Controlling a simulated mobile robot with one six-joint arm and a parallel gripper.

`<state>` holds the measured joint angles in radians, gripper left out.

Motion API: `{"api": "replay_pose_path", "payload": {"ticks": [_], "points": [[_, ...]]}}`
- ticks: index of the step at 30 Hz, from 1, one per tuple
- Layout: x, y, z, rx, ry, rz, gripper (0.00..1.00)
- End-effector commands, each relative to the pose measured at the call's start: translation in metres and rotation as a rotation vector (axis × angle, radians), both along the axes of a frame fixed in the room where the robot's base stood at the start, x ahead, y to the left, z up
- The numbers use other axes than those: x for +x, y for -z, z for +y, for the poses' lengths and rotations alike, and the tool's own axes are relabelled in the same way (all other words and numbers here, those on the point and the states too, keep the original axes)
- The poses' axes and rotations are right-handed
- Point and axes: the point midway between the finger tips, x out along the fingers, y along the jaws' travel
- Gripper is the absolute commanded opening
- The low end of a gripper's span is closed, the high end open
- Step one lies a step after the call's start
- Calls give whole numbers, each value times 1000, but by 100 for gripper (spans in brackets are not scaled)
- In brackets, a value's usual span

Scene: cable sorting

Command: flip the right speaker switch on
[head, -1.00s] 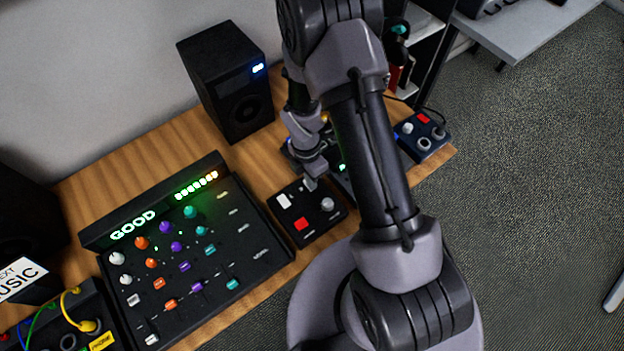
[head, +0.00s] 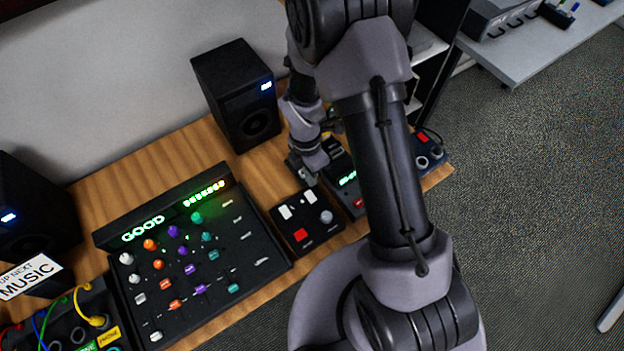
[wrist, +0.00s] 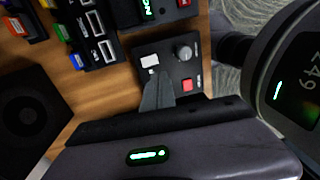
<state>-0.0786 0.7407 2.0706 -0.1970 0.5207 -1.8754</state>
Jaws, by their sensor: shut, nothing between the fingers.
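The dark switch box (head: 322,235) has two white switches, a red button and a grey knob. Its right white switch (head: 311,198) is beside the knob; the left white switch (head: 285,212) also shows. My gripper (head: 310,181) is shut and empty, just behind the box's back edge near the right switch. In the wrist view my closed fingers (wrist: 158,86) overlap the switch side of the box and hide part of it; one white switch (wrist: 150,62) shows past their tips. I cannot tell contact or the switch positions. The right speaker (head: 236,97) has a lit blue-white light.
A mixer (head: 250,240) with a lit GOOD display is left of the box. Another dark device (head: 338,160) with a green display is close on the right. The left speaker (head: 30,205), also lit, stands at the left edge. Bare wood (head: 140,168) lies behind the mixer.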

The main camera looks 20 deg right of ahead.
Motion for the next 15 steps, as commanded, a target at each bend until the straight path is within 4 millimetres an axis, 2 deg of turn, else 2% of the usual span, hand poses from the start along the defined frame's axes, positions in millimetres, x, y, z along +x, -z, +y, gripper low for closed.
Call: {"api": "replay_pose_path", "payload": {"ticks": [1,6,15], "points": [[0,-12,-1,0,1,-3,0],[-3,-30,-1,0,0,-1,0],[-4,-33,-2,0,0,0,0]]}}
